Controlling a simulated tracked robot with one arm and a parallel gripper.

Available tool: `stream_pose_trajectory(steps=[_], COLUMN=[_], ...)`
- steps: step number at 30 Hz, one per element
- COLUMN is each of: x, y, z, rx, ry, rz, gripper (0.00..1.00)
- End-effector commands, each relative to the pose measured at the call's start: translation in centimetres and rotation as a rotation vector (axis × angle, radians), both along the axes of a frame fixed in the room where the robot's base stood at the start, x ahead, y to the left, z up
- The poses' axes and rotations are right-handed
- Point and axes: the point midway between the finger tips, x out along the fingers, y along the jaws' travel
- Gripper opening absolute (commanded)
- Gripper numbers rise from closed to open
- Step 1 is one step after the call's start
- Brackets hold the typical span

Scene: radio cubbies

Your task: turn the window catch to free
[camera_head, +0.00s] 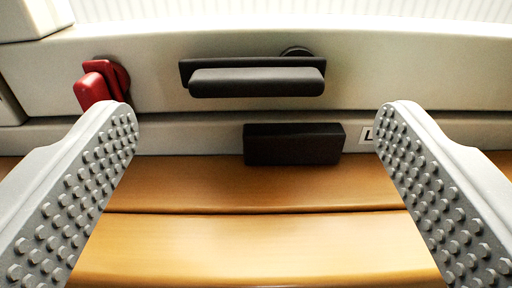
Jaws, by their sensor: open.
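A dark grey bar handle (256,82), which looks like the window catch, lies level on the pale frame near the top middle. A round dark piece shows behind its upper right. A separate dark block (293,143) sits below it on the lower rail, with a gap between them. My gripper (258,118) is open and empty. Its two studded fingers stand wide apart at left and right, nearer to me than the handle, and touch nothing that I can see.
A red knob or lever (100,84) sits on the frame at upper left, just beyond the left finger. Orange-brown wooden slats (245,245) run across below. A bright ribbed pane (300,9) is at the top.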

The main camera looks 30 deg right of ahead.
Motion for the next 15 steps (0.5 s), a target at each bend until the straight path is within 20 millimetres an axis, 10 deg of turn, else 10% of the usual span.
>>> stream_pose_trajectory(steps=[15], x=[-5.8], y=[4.2], z=[-0.4], rx=[-0.004], ry=[-0.002], rz=[0.002], gripper=[0.79])
